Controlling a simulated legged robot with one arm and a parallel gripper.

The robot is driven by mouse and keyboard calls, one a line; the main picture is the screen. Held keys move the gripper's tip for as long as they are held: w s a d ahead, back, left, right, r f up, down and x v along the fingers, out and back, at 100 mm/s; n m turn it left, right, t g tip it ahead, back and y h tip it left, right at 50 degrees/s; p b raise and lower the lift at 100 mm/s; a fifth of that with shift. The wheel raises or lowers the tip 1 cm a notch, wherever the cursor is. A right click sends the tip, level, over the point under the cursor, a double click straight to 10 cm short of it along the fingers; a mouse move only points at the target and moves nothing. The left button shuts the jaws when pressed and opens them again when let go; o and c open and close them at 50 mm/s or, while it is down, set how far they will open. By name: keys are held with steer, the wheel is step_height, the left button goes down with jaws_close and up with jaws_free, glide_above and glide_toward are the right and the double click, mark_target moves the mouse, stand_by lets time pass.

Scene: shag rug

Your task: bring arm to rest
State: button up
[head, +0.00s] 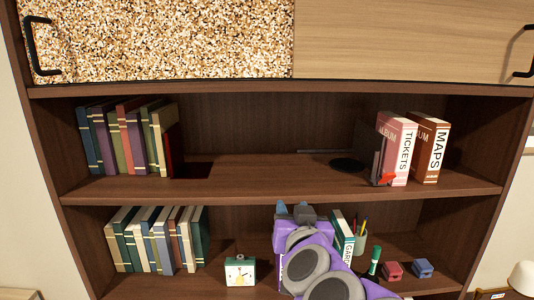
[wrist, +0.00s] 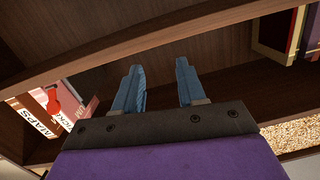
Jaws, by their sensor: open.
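My gripper (wrist: 160,88) shows in the wrist view with its two blue fingers spread apart and nothing between them. Dark wood of the bookcase fills the view beyond the fingers. In the head view my purple and grey arm rises from the bottom edge, in front of the lower shelf. The gripper end (head: 296,212) is at the top of the arm, near the level of the lower shelf's opening. The fingertips are small there, and part of the gripper is hidden by the arm.
The bookcase's middle shelf (head: 260,180) holds books (head: 125,140) at left, and "Tickets" (head: 398,150) and "Maps" (head: 430,150) binders at right. Its centre is clear.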

steer(key=s+a+f+n+g+y+b, duration=0.2)
steer(key=s+f+g+b, duration=0.3)
steer(key=f, duration=0.7)
steer(key=s+a+f+n+g+y+b, duration=0.15)
steer(key=s+f+g, duration=0.35)
steer(key=s+f, duration=0.5)
steer(key=s+d+f+m+g+h+b, duration=0.1)
steer(key=s+d+f+g+h+b, duration=0.1)
steer(key=s+d+f, duration=0.4)
steer(key=s+d+f+m+g+h+b, duration=0.2)
steer(key=s+d+f+g, duration=0.4)
steer(key=s, duration=0.5)
step_height(320, 180, down, 3)
steer(key=shift+s+r+g+h+b, duration=0.1)
steer(key=shift+s+g+h+b, duration=0.3)
steer(key=shift+b, duration=0.6)
steer(key=shift+w+a, duration=0.1)
steer(key=shift+w, duration=0.1)
